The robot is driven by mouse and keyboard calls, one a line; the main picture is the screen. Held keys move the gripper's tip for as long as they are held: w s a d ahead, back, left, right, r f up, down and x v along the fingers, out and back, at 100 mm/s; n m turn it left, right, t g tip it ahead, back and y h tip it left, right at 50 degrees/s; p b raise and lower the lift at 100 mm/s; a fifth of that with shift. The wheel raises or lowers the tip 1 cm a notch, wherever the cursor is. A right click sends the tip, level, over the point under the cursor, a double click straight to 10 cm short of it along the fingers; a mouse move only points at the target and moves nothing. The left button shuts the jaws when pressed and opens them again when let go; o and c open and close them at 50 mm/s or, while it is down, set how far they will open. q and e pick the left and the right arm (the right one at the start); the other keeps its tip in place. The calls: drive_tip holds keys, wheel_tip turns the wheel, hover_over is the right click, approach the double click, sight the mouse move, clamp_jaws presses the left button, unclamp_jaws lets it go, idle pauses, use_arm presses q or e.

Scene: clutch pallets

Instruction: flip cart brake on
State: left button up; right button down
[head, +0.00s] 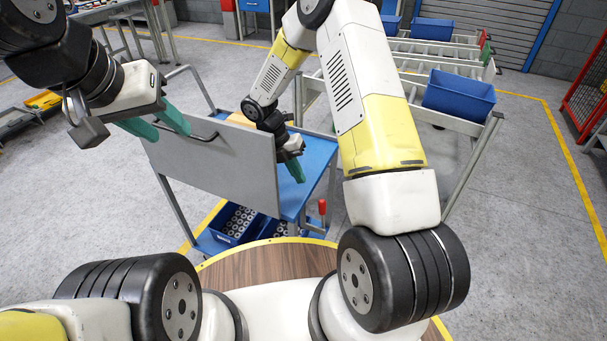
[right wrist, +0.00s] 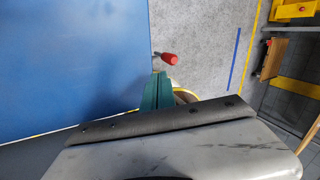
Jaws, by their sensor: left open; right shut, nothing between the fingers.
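The cart has a blue top (head: 318,152) and an upright grey panel (head: 215,165) with a dark handle. The brake lever with a red grip (head: 322,207) stands at the cart's near right side, low beside the frame. The red grip (right wrist: 168,58) also shows in the right wrist view, just past the blue top's edge. My right gripper (head: 295,172) is shut and empty above the blue top, behind and left of the lever. Its green fingers (right wrist: 158,92) point toward the red grip and are apart from it. My left gripper (head: 158,124) is open and empty near the panel's upper left.
Blue bins (head: 238,222) with metal rings sit on the cart's lower shelf. A grey rack (head: 470,170) with a blue bin (head: 458,95) stands to the right. A red mesh fence (head: 588,90) is at far right. The grey floor between rack and fence is clear.

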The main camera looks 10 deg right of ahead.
approach(322, 216)
wheel_tip(322, 216, down, 2)
drive_tip(key=shift+w+d+f, duration=0.15)
drive_tip(key=shift+w+d, duration=0.05)
drive_tip(key=shift+w, duration=0.05)
idle(0.5)
